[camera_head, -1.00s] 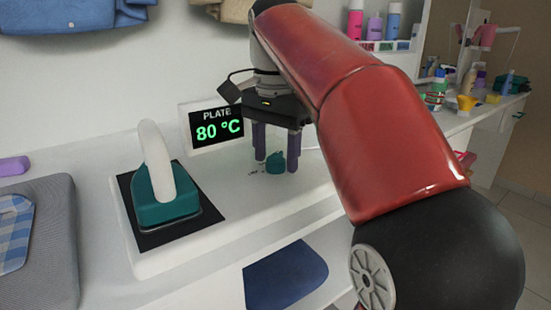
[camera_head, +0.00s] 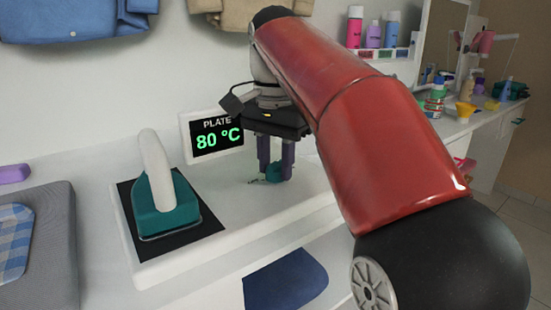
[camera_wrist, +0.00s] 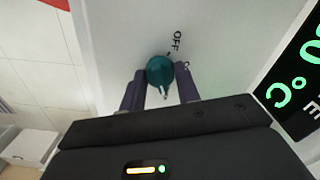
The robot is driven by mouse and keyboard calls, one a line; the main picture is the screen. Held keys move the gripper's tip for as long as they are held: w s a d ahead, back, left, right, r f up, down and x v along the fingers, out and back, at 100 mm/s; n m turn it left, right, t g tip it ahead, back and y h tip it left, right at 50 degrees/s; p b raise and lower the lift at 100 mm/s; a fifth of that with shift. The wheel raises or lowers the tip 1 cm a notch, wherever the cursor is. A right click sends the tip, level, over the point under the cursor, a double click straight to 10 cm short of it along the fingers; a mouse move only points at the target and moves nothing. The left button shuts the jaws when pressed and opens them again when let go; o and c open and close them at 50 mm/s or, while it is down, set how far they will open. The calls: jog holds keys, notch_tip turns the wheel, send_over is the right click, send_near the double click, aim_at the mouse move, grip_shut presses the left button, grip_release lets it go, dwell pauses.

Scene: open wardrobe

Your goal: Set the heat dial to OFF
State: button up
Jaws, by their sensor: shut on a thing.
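The teal heat dial (camera_wrist: 160,71) stands on the white iron station, with an "OFF" label (camera_wrist: 176,41) printed beside it in the wrist view. A light pointer mark on the dial faces toward my gripper's palm in that view, away from OFF. My gripper (camera_wrist: 160,82) is shut on the dial, one purple finger on each side. In the head view my gripper (camera_head: 275,172) points down over the dial (camera_head: 273,179), which is partly hidden. The display (camera_head: 217,133) reads PLATE 80 °C.
A teal iron with a white handle (camera_head: 165,200) stands on a dark plate left of the dial. The display panel stands close behind my gripper. A grey board (camera_head: 50,245) with blue checked cloth lies at the left. Bottles (camera_head: 373,33) stand on a shelf behind.

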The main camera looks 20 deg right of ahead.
jog(key=n+p, duration=0.2)
jog(key=shift+r+n, duration=0.2)
jog(key=shift+n, duration=0.2)
jog(key=n+p, duration=0.2)
jog(key=n, duration=0.1)
jog(key=shift+n, duration=0.3)
jog(key=n, duration=0.3)
jog(key=shift+f+n, duration=0.15)
jog(key=shift+n, duration=0.25)
jog(key=n, duration=0.3)
jog(key=shift+n, duration=0.3)
jog(key=n, duration=0.3)
jog(key=shift+n, duration=0.3)
jog(key=n, duration=0.3)
jog(key=shift+n, duration=0.3)
jog(key=n, duration=0.6)
jog(key=shift+n, duration=0.3)
